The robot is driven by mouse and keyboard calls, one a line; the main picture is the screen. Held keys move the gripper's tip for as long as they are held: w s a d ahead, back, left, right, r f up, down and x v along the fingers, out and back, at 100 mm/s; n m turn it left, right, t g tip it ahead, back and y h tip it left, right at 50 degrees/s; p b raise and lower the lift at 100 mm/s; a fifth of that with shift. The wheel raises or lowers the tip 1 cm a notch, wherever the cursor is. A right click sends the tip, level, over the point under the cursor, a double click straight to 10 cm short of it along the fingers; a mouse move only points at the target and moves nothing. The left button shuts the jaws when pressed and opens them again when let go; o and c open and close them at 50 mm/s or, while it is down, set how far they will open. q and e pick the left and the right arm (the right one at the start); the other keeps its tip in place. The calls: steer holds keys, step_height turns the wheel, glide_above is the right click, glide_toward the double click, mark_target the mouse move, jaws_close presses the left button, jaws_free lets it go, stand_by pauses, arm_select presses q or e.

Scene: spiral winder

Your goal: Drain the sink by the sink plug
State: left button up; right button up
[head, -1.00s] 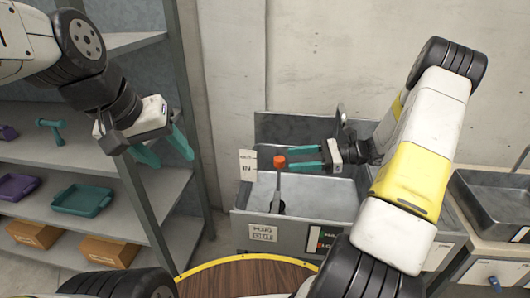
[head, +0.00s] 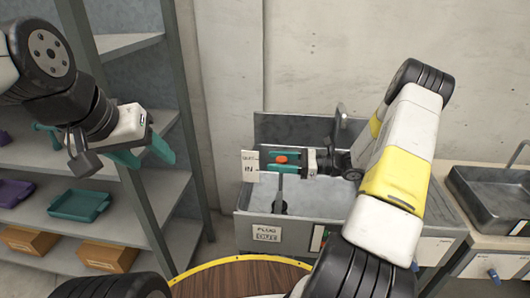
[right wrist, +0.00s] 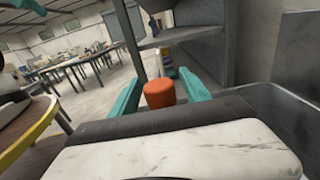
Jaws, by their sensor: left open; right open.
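The sink (head: 325,197) is a grey metal basin against the wall. The sink plug (head: 282,158) has an orange knob on a thin dark rod that runs down to a dark base in the basin. My right gripper (head: 280,161) is open, with its teal fingers on either side of the orange knob. The right wrist view shows the orange knob (right wrist: 159,93) between the two spread fingers, with a visible gap to the left one. My left gripper (head: 143,157) is open and empty in front of the shelves, far from the sink.
Grey shelves (head: 145,183) with a teal tray (head: 79,205) and cardboard boxes stand at the left. A sign reading "IN" (head: 249,168) stands at the basin's left rim. A second sink (head: 490,200) is at the right. A round wooden table (head: 240,278) is in front.

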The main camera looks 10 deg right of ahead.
steer(key=shift+w+a, duration=0.2)
steer(key=shift+a, duration=0.5)
jaws_close()
stand_by(1.0)
